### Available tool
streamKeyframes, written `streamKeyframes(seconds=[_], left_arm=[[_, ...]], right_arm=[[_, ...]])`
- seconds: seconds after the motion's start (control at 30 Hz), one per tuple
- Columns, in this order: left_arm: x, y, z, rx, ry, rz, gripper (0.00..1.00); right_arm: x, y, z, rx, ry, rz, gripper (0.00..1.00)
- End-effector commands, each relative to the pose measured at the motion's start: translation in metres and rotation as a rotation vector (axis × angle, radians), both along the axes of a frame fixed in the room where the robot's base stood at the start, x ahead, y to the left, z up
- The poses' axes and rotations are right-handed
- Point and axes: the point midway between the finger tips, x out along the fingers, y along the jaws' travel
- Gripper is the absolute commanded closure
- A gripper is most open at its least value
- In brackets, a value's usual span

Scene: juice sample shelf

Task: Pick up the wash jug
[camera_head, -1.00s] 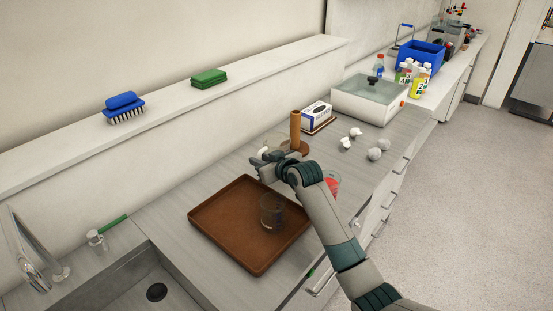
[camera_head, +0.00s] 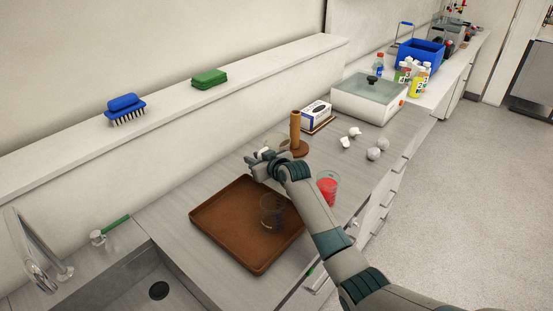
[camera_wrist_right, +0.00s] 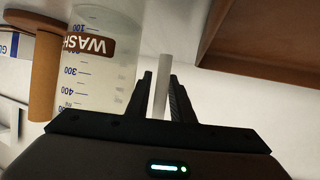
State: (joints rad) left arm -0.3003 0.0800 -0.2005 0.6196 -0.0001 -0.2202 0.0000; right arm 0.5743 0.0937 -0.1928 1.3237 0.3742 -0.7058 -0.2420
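The wash jug is a clear, graduated vessel with a brown WASH label. It stands on the counter in the head view (camera_head: 279,141), partly hidden behind my right gripper. In the right wrist view the jug (camera_wrist_right: 98,78) fills the upper left, with its label upside down. My right gripper (camera_head: 252,160) is at the near side of the jug. In the wrist view its two fingers (camera_wrist_right: 161,82) are apart, with a pale upright bar, probably the jug's handle, between them and gaps showing. My left gripper is not in view.
A brown tray (camera_head: 215,211) holding a clear beaker (camera_head: 272,212) lies nearer. A glass of red liquid (camera_head: 327,188) stands beside my right forearm. A brown post on a round base (camera_head: 296,132) and a boxed item (camera_head: 316,115) stand behind the jug. White lumps (camera_head: 374,153) lie to the right.

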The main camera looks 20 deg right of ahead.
Motion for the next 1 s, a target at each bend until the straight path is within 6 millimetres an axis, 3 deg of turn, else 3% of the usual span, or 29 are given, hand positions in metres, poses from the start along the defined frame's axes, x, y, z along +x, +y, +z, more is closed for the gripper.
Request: streamKeyframes(seconds=[0.13, 0.23, 0.73, 1.0], left_arm=[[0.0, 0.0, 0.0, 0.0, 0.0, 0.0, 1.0], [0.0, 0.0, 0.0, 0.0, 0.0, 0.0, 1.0], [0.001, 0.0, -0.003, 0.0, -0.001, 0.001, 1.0], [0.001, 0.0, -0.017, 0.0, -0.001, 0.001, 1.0]], right_arm=[[0.0, 0.0, 0.0, 0.0, 0.0, 0.0, 0.79], [0.0, 0.0, 0.0, 0.0, 0.0, 0.0, 1.0], [0.0, 0.0, 0.007, -0.001, -0.004, 0.001, 1.0], [0.001, 0.0, 0.039, 0.0, -0.009, 0.001, 1.0]])
